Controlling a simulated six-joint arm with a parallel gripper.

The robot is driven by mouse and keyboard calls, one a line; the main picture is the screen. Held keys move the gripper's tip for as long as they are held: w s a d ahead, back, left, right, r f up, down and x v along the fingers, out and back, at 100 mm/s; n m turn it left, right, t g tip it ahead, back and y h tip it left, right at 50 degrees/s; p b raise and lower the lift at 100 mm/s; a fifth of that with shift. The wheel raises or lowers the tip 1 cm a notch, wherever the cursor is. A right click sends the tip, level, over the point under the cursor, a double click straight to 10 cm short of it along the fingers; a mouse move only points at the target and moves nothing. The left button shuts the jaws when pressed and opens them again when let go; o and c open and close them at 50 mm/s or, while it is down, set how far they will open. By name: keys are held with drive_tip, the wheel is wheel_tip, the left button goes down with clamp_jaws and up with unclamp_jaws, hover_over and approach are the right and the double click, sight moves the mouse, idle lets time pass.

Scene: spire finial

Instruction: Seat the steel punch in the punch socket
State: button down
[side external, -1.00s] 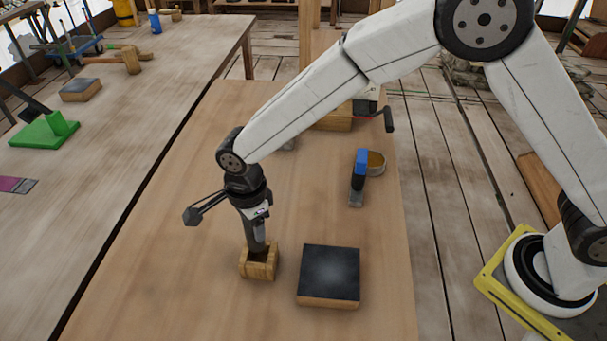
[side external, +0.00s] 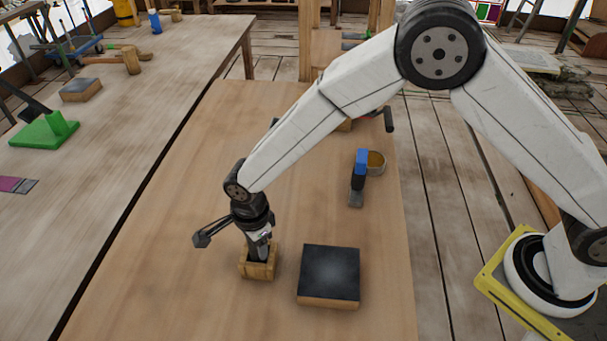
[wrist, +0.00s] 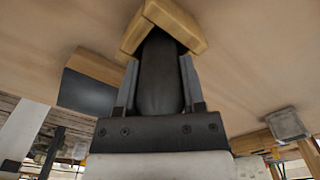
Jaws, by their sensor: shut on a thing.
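The punch socket (side external: 257,270) is a small wooden block with a dark opening, standing on the table left of a black-topped block. My gripper (side external: 258,253) points down right above it, its fingers reaching its top. In the wrist view my gripper's two grey fingers (wrist: 158,90) are shut on the dark steel punch (wrist: 160,70). The punch's far end goes into the opening of the wooden socket (wrist: 165,22). Its tip is hidden inside, so I cannot tell how deep it sits.
The black-topped block (side external: 329,273) lies close to the right of the socket. The table (side external: 180,240) left of the socket is clear.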

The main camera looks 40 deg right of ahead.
drive_tip(key=shift+f, duration=0.1)
drive_tip(key=shift+c, duration=1)
unclamp_jaws()
wheel_tip(320, 180, up, 12)
drive_tip(key=shift+r, duration=0.15)
idle(0.4)
